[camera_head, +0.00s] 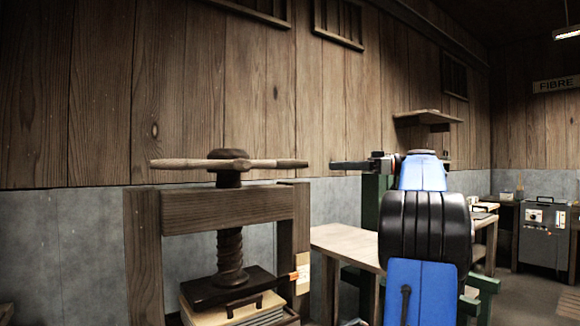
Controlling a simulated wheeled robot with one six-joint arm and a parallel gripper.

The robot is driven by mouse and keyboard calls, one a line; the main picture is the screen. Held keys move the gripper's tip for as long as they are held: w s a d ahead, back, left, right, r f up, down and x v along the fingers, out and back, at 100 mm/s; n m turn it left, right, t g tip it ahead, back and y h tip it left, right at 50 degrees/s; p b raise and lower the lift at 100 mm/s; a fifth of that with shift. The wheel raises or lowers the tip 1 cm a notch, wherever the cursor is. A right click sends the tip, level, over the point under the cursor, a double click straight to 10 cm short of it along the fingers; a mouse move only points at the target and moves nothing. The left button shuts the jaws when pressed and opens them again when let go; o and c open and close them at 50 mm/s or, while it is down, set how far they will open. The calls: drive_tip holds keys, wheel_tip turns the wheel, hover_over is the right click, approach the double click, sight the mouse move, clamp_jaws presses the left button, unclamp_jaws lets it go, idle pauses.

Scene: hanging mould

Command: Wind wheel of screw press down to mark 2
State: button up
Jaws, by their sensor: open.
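The screw press (225,205) stands left of centre, a wooden frame with a thick threaded screw (231,255). Its wheel (270,163) is a wooden crossbar on a dark hub at the top, lying roughly left to right. A dark platen (232,288) hangs under the screw, just above or on a stack of sheets (238,310). A pale scale plate (303,272) is on the right post with an orange pointer (294,276) beside it; its marks are too small to read. My gripper (336,165) is open and empty, just right of the bar's right end, at about its height.
A wooden table (345,243) stands behind, between the press and my arm. A small wall shelf (427,117) is above my arm. A grey control cabinet (543,235) stands far right. The space above the wheel is clear.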

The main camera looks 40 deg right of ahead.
sight(288, 164)
drive_tip(key=x, duration=1.6)
drive_tip(key=shift+w+r, duration=0.25)
drive_tip(key=shift+w, duration=0.1)
drive_tip(key=shift+c, duration=0.5)
clamp_jaws()
